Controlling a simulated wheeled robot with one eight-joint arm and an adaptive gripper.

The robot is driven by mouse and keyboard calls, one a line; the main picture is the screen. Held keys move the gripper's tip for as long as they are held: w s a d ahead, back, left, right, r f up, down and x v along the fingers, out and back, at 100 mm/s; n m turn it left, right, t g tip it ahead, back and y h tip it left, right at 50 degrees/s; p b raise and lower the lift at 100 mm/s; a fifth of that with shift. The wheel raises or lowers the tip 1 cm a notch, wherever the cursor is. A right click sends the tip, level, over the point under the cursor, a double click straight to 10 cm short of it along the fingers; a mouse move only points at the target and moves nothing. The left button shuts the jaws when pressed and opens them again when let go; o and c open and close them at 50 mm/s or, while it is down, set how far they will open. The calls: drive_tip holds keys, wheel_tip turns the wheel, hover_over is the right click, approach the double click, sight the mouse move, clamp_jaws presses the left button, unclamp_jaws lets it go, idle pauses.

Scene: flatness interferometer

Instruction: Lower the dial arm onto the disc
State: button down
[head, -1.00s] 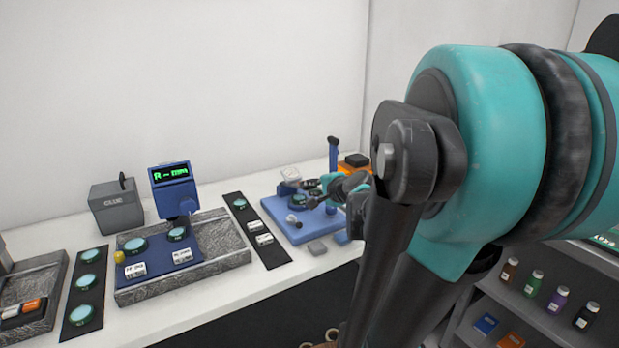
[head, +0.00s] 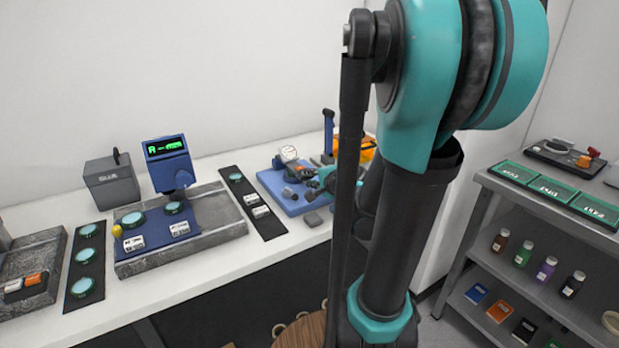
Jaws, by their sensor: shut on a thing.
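The dial gauge (head: 288,153) has a round white face and stands over the back of a blue base plate (head: 286,202) on the right part of the bench. My gripper (head: 307,177) reaches in from the right over this plate, beside and below the dial. It is shut on what appears to be the dial arm; the fingers are small and partly covered by my own arm. The disc under the dial is mostly hidden behind the gripper, and I cannot tell whether the dial touches it. A small grey knob (head: 288,192) sits on the plate.
A blue post (head: 328,132) and an orange object (head: 366,149) stand behind the plate. Left are a black strip (head: 262,222) with a disc and labels, a blue readout (head: 168,160) and a grey stone slab (head: 213,236). A grey shelf cart (head: 540,215) stands at right.

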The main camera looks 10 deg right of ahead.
drive_tip(key=shift+s+f, duration=0.2)
drive_tip(key=shift+f, duration=0.05)
drive_tip(key=c, duration=1.6)
unclamp_jaws()
drive_tip(key=shift+w, duration=0.2)
drive_tip(key=shift+c, duration=0.2)
drive_tip(key=v, duration=1.2)
drive_tip(key=shift+a, duration=0.1)
